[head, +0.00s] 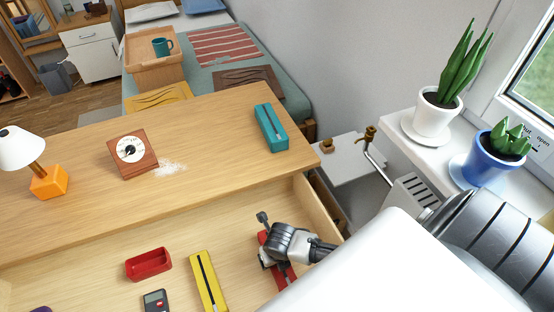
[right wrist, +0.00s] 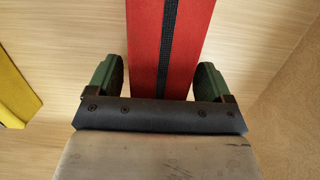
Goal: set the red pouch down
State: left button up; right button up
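The red pouch (right wrist: 147,45), with a black zip strip along it, is in the open drawer and partly covered by my right gripper in the head view (head: 287,272). My right gripper (head: 265,238) is over it. In the right wrist view its two green-padded fingers (right wrist: 159,80) stand apart, one at each side of the pouch. A thin strip of drawer floor shows by the left finger; the right finger is very close to the pouch edge. The pouch looks flat on the drawer floor, though its underside is hidden. My left gripper is not in view.
The drawer also holds a yellow pouch (head: 208,282), a red tray (head: 148,264) and a dark device (head: 156,301). The drawer's right wall (head: 318,208) is close to my right gripper.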

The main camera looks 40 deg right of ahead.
jog(key=shift+o, duration=0.3)
jog(key=shift+r, duration=0.55)
notch_tip(320, 180, up, 11)
jog(key=s+p, duration=0.1)
jog(key=p, duration=0.1)
jog(key=shift+s+a+p, duration=0.25)
jog(key=shift+s+p, duration=0.05)
jog(key=shift+s, duration=0.05)
